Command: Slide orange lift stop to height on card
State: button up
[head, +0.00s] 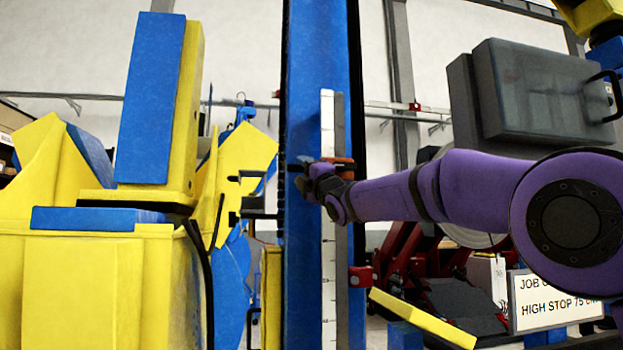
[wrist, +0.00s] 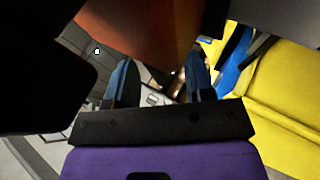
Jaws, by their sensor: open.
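The orange lift stop (head: 343,161) sits on the rail beside the white scale (head: 328,250), high on the blue column (head: 301,90). My gripper (head: 303,176) is at the stop's height, in front of the column, and partly covers the stop. In the wrist view an orange surface (wrist: 150,25), likely the stop, fills the top, close to the camera. My gripper's two blue fingertips (wrist: 160,75) are apart with nothing seen between them. I cannot tell whether they touch the stop. The card (head: 555,301) at lower right reads "HIGH STOP 75 cm", partly covered by my arm.
A red stop (head: 360,276) sits lower on the same rail. A large yellow and blue machine (head: 95,285) stands left of the column. A grey box (head: 545,95) is at upper right. A yellow bar (head: 423,317) lies below my arm.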

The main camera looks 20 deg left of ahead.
jog(key=v, duration=1)
jog(key=shift+d+f, duration=0.15)
jog(key=shift+d, duration=0.05)
jog(key=shift+s, duration=0.15)
